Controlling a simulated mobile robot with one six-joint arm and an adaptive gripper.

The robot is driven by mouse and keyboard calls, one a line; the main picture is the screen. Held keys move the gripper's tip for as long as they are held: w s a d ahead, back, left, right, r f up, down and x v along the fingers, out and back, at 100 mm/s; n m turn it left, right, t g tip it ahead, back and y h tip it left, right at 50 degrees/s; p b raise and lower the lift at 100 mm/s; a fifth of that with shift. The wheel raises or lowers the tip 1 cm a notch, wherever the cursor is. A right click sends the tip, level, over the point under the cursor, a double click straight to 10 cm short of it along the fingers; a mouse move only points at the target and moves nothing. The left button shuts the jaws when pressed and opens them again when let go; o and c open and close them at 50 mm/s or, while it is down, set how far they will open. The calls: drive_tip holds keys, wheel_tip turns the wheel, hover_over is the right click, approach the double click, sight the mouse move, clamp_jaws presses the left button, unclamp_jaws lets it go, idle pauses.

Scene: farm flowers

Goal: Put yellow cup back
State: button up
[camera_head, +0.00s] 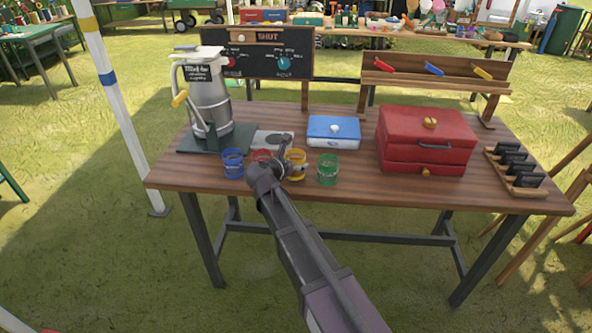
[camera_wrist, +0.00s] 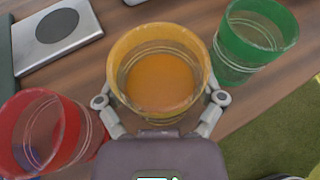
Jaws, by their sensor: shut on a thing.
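The yellow cup (camera_head: 297,166) is on the wooden table in a row of cups, between the red cup (camera_head: 262,157) and the green cup (camera_head: 328,169). My gripper (camera_head: 285,158) is at its left side in the head view and partly hides it and the red cup. In the wrist view my gripper (camera_wrist: 160,100) is shut on the yellow cup (camera_wrist: 158,75), with one finger on each side. The cup looks upright, with an orange inside. I cannot tell whether its base touches the table. The red cup (camera_wrist: 40,135) is left and the green cup (camera_wrist: 252,40) right.
A blue cup (camera_head: 233,163) stands left of the red one. Behind are a grey plate (camera_head: 272,139), a metal dispenser (camera_head: 208,92) and a blue-lidded box (camera_head: 334,132). A red chest (camera_head: 427,139) stands right. The front table strip is clear.

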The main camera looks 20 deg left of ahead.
drive_tip(key=shift+f+b, duration=0.35)
drive_tip(key=shift+f, duration=0.25)
drive_tip(key=shift+f, duration=0.15)
drive_tip(key=o, duration=1)
drive_tip(key=shift+r, duration=0.25)
drive_tip(key=shift+s+r, duration=0.15)
drive_tip(key=shift+s, duration=0.1)
drive_tip(key=p+v, duration=0.4)
drive_tip(key=v, duration=0.7)
drive_tip(key=shift+s+a+p, duration=0.15)
drive_tip(key=shift+s+p, duration=0.05)
drive_tip(key=shift+p, duration=0.15)
